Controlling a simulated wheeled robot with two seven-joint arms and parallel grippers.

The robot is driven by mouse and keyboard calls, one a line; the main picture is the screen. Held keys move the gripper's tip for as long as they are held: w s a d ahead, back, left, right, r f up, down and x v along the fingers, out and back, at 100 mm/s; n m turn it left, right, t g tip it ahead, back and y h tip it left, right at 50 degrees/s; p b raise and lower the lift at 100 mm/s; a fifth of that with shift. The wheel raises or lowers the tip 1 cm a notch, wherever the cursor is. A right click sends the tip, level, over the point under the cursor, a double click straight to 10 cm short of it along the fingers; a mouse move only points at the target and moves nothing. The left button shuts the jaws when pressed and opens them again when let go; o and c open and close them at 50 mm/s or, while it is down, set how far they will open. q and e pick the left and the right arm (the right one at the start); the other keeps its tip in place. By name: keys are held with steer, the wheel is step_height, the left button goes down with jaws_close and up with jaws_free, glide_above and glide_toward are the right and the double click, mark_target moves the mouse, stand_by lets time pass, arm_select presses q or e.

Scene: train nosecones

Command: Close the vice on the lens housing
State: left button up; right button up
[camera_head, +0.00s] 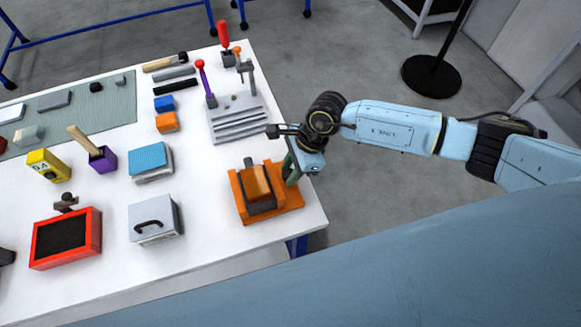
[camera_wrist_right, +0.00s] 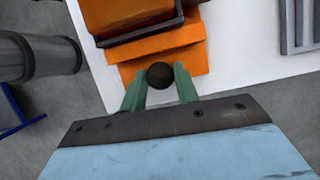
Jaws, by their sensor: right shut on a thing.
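The orange vice (camera_head: 276,207) stands near the right front corner of the white table. An orange block (camera_head: 257,183), which looks like the lens housing, sits between its dark jaws; I cannot tell whether both jaws touch it. In the right wrist view the vice (camera_wrist_right: 185,62) is at the top, with a round dark knob (camera_wrist_right: 160,75) at its near side. My right gripper (camera_head: 289,170) is at the right side of the vice. In the wrist view its green fingers (camera_wrist_right: 160,88) are shut on the dark knob. My left gripper is not in view.
A grey stepped fixture (camera_head: 238,121) with upright posts stands behind the vice. A grey box with a black handle (camera_head: 153,220) and a blue-topped block (camera_head: 150,160) lie to the left. A red tray (camera_head: 94,241) is farther left. The table's right edge is close to the vice.

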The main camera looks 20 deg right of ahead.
steer(key=o, duration=1)
steer(key=shift+c, duration=0.2)
steer(key=b+v, duration=0.1)
steer(key=v, duration=1.2)
steer(key=shift+d+r, duration=0.15)
steer(key=shift+r, duration=0.05)
